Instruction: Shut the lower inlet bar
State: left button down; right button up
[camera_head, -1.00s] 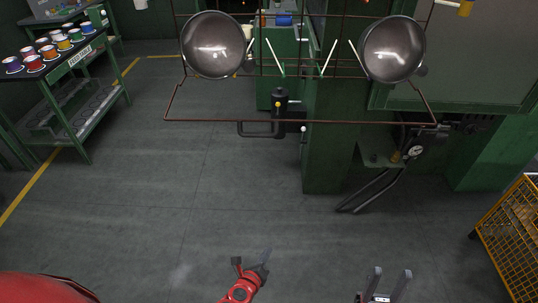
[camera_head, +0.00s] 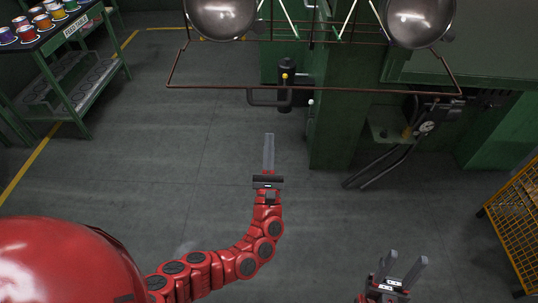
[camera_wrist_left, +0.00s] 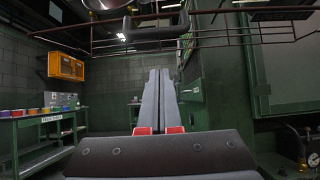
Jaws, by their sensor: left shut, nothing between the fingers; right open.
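My left gripper (camera_head: 269,140) is shut and empty, its fingers pointing ahead in the head view, just below the dark handle in the picture. That dark bent handle (camera_head: 262,101) joins a black fitting with a yellow knob; it also shows in the left wrist view (camera_wrist_left: 128,32), above the fingers (camera_wrist_left: 159,75). A long thin brown bar (camera_head: 370,91) of the hanging frame crosses above it in the head view. I cannot tell for sure which of these is the lower inlet bar. No contact is visible. My right gripper (camera_head: 406,262) is open and empty at lower right.
Two metal bowls (camera_head: 222,15) and (camera_head: 418,20) hang on the frame. A green pillar (camera_head: 338,130) and pipes with a gauge (camera_head: 426,127) stand at right. A yellow cage (camera_head: 518,225) is far right, a shelf table (camera_head: 75,75) at left. The floor between is clear.

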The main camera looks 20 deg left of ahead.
pick_arm(q)
jog(key=w+r+p, duration=0.2)
jog(key=w+r, duration=0.1)
jog(key=r, duration=0.2)
jog(key=shift+a+r, duration=0.35)
jog(key=shift+a, duration=0.1)
